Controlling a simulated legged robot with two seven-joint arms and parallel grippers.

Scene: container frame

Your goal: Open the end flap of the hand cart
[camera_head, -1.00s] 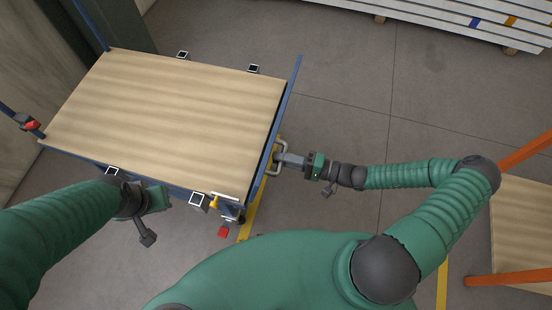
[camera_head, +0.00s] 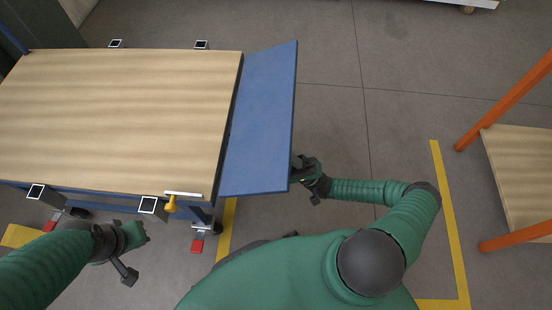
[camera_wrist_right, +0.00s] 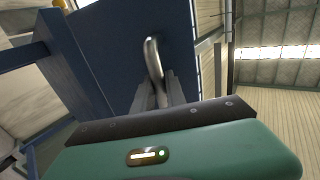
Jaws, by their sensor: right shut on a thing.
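The hand cart has a pale wooden deck (camera_head: 110,115) in a blue frame. Its blue end flap (camera_head: 261,120) sticks out to the right of the deck, tilted outward with its broad face showing from above. In the right wrist view the flap (camera_wrist_right: 115,45) is a dark blue panel with a grey metal handle (camera_wrist_right: 153,62). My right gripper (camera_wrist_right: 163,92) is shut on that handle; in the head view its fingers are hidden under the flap. My left gripper (camera_head: 140,235) is at the near side of the cart, apart from the flap; its fingers are too unclear to read.
A yellow latch piece (camera_head: 170,204) sits at the deck's near right corner, above a caster with a red pedal (camera_head: 198,242). An orange-framed rack with a wooden shelf (camera_head: 525,170) stands at the right.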

